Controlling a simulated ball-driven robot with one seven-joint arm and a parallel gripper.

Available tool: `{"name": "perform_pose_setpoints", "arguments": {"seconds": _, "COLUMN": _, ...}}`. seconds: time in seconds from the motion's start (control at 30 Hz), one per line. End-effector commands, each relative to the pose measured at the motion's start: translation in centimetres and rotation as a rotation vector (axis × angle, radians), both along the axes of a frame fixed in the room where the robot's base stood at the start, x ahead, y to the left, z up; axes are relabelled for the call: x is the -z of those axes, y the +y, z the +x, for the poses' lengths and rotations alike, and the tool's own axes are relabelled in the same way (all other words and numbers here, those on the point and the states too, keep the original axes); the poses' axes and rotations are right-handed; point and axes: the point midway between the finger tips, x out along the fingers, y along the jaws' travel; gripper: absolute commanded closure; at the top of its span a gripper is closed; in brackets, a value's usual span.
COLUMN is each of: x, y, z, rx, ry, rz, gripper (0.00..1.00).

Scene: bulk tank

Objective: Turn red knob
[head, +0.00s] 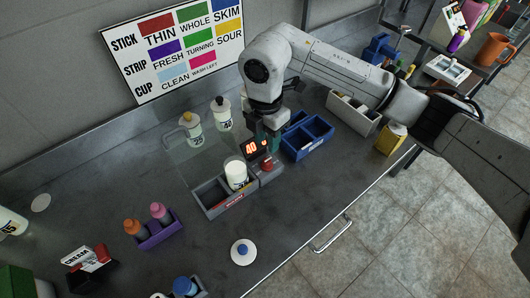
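The red knob (267,163) is a small red piece on a grey block at the right end of a grey tray (212,208) on the counter. A small display (256,146) with red lit digits, reading about 40, stands just behind it. My gripper (272,138) points down from the arm, over or just behind the knob and beside the display. Its fingertips are dark and small, partly lost against the block and display. I cannot tell whether they touch the knob or how far apart they are.
A white container (236,175) sits in the grey tray. Two labelled bottles (222,113) stand behind. A blue divided bin (307,137) is close on the right. A purple holder (158,231) with bottles and a white disc (243,252) are nearer. Bare counter lies front right.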

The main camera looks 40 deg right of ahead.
Motion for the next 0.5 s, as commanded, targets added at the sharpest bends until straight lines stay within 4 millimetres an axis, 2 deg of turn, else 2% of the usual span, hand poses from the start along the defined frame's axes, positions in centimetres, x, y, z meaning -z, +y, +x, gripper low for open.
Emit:
{"name": "perform_pose_setpoints", "arguments": {"seconds": 0.3, "x": 5.5, "y": 0.0, "z": -0.2, "rx": 0.001, "ry": 0.002, "rz": 0.003, "gripper": 0.64}}
{"name": "perform_pose_setpoints", "arguments": {"seconds": 0.5, "x": 7.4, "y": 0.0, "z": -0.2, "rx": 0.000, "ry": -0.001, "rz": 0.002, "gripper": 0.64}}
